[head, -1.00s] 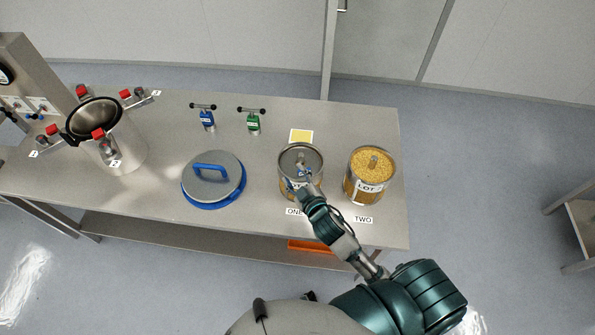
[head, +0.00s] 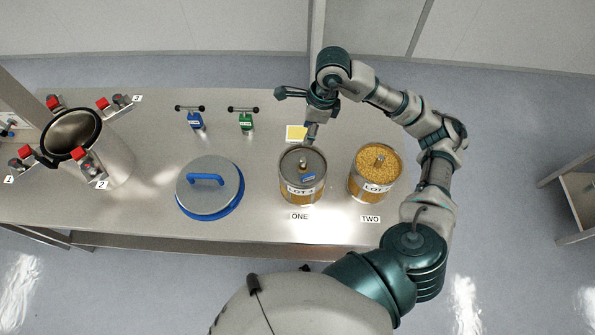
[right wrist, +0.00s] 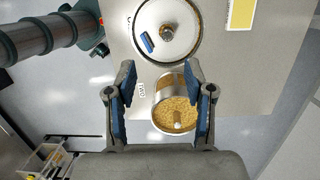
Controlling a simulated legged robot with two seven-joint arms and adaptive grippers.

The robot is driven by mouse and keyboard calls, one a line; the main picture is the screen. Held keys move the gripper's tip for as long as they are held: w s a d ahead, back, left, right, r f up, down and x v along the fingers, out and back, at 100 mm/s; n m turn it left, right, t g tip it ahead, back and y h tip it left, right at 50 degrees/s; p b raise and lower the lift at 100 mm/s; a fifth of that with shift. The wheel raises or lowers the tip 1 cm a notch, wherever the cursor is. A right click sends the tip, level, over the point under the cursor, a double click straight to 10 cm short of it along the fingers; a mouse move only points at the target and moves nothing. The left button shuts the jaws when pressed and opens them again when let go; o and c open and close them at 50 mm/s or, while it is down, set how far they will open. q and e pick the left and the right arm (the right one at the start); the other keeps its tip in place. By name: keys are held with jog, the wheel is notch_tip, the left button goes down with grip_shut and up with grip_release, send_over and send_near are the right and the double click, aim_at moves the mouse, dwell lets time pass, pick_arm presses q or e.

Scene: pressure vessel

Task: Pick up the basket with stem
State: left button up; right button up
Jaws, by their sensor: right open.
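Two round metal containers with a stem in the middle stand upright on the table. Basket ONE (head: 303,180) has a grey top, a blue tag (head: 307,177) beside its stem and a LOT label; it also shows in the right wrist view (right wrist: 185,40). Basket TWO (head: 374,183), to its right, is full of yellow grains around its stem (head: 379,162); it also shows in the right wrist view (right wrist: 171,85). My right gripper (head: 296,115) is open and empty, behind basket ONE. In the right wrist view its fingers (right wrist: 163,95) frame basket TWO. My left gripper is out of view.
A grey lid with a blue handle (head: 207,183) lies left of basket ONE. An open vessel with red-capped clamps (head: 108,150) stands at the far left.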

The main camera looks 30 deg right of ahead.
notch_tip(320, 180, down, 5)
jog(key=d, duration=0.2)
jog(key=p, duration=0.2)
send_over(304, 158)
jog(key=f, duration=0.6)
jog(key=shift+s+d, duration=0.25)
jog(key=shift+s, duration=0.15)
jog(key=shift+a+f+h, duration=0.2)
jog(key=shift+f+h, duration=0.1)
jog(key=shift+f, duration=0.35)
jog(key=f, duration=0.2)
jog(key=f+p, duration=0.1)
jog(key=shift+w+a+f, duration=0.1)
jog(key=shift+w+f, duration=0.15)
jog(key=shift+f, duration=0.55)
jog(key=c, duration=0.9)
jog(key=shift+w+r, duration=0.1)
jog(key=shift+r, duration=0.05)
grip_shut()
